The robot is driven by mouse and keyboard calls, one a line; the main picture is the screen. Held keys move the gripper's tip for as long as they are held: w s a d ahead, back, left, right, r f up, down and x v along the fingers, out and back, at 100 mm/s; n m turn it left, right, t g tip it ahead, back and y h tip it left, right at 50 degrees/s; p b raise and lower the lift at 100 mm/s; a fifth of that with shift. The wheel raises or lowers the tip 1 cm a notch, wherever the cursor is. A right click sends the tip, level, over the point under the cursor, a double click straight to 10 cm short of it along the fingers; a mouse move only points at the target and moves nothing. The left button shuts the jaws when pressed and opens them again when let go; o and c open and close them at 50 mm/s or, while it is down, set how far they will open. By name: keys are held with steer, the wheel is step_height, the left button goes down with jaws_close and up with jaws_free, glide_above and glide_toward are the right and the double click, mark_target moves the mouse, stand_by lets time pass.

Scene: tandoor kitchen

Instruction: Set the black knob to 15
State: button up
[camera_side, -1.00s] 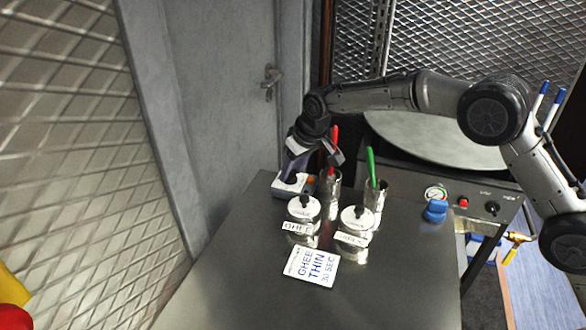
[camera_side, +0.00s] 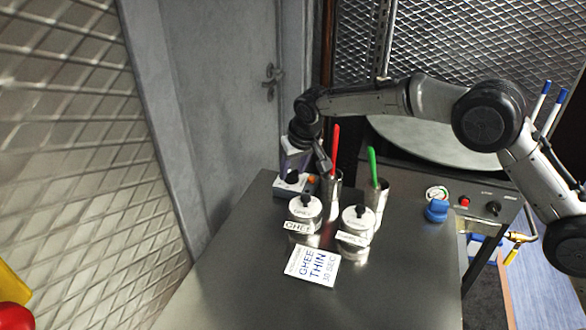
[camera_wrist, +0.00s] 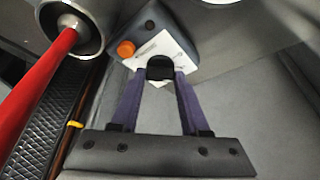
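The black knob (camera_wrist: 160,67) is on the pale front face of a small grey-blue timer box, beside an orange button (camera_wrist: 126,48). The knob also shows in the side view (camera_side: 292,176), at the table's back left corner. My gripper (camera_wrist: 161,74) points at the box, its two purple fingers apart, one tip on each side of the knob. The tips look close to the knob's sides; whether they touch it is unclear. In the side view my gripper (camera_side: 293,163) is right above the knob. The dial marks and knob setting are too small to read.
A steel cup with a red-handled tool (camera_side: 335,140) stands close to the right of my gripper. Another cup holds a green-handled tool (camera_side: 372,165). Two lidded pots (camera_side: 305,208) and a GHEE THIN 30 SEC card (camera_side: 312,266) are in front. The front table is clear.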

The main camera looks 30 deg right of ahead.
steer(key=o, duration=0.4)
steer(key=shift+o, duration=0.2)
steer(key=shift+r, duration=0.15)
steer(key=v, duration=1.3)
steer(key=shift+s+r, duration=0.2)
steer(key=shift+s, duration=0.05)
